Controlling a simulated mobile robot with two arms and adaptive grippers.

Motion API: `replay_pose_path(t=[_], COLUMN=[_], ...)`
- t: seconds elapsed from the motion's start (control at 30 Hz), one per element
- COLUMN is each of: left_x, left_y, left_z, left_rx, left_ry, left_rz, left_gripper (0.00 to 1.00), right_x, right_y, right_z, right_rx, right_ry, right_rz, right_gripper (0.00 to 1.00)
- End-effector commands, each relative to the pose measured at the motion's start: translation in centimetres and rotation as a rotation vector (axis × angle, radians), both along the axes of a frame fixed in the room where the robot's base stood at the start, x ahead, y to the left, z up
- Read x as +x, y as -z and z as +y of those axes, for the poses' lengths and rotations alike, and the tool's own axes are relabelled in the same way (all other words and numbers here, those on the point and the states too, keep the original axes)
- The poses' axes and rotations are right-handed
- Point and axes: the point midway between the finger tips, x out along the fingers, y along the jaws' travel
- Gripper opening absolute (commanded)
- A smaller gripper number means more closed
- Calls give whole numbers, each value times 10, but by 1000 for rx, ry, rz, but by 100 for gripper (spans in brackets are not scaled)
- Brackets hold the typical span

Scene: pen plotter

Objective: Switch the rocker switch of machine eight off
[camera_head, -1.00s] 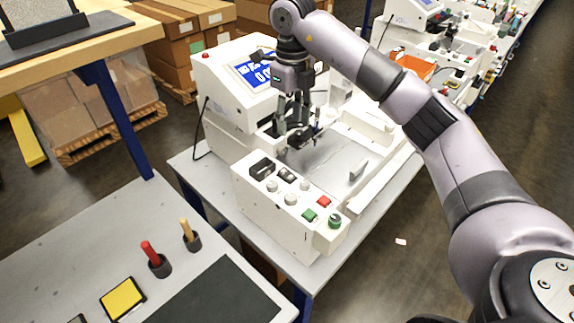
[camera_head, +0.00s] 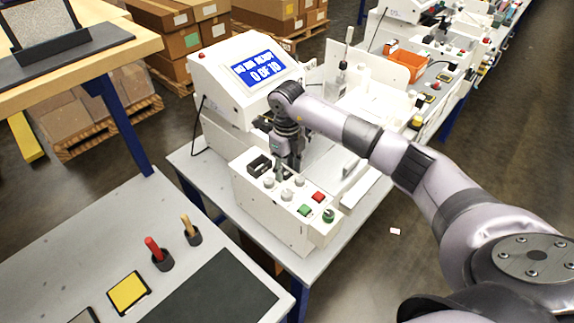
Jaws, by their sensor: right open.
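The white plotter machine (camera_head: 222,78) stands on a grey table, its lit blue screen (camera_head: 262,68) reading "0 OF 10" below a line I cannot read surely. I see no machine number. Its sloped front panel (camera_head: 263,209) carries a black switch block (camera_head: 259,165), several pale knobs, a red button (camera_head: 318,197) and a green button (camera_head: 304,210). My right gripper (camera_head: 288,171) is open and points down just right of the black block, over the panel's upper edge. It hides the second black switch, and I cannot tell whether it touches. My left gripper is not in view.
A grey bench in front holds a red-handled tool (camera_head: 157,252), a wooden-handled one (camera_head: 190,230), a yellow pad (camera_head: 127,291) and a dark mat (camera_head: 215,293). More machines and an orange bin (camera_head: 406,64) stand behind at right. Cardboard boxes stand at back left.

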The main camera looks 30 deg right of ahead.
Motion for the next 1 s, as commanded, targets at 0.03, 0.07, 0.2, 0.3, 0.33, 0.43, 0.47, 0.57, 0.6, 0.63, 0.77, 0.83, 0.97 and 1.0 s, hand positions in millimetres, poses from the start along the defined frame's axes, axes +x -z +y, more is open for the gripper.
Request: replay_pose_path(t=[0.03,0.07,0.2,0.3,0.33,0.43,0.47,0.57,0.6,0.63,0.77,0.83,0.97,1.0], left_x=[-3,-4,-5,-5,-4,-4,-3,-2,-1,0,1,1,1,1], left_y=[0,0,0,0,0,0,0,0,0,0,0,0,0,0], left_z=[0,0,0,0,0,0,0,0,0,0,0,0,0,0], left_rx=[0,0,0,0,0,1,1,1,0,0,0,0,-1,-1], left_ry=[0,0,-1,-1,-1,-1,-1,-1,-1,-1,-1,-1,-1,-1], left_rz=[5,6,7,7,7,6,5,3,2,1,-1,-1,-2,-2], left_gripper=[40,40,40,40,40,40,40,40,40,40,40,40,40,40], right_x=[0,0,0,0,0,0,0,0,0,0,0,0,0,0], right_y=[1,1,1,1,1,1,1,1,1,1,1,1,1,1], right_z=[0,0,0,0,0,0,0,0,0,0,0,0,0,0], right_rx=[0,0,0,0,0,0,0,0,0,-1,-1,-1,-1,-1], right_ry=[0,0,0,0,0,0,0,0,0,0,0,0,0,0], right_rz=[0,0,0,0,0,0,0,0,0,0,0,0,0,0], right_gripper=[42,42,42,38,36,30,28,21,18,16,8,3,0,0])
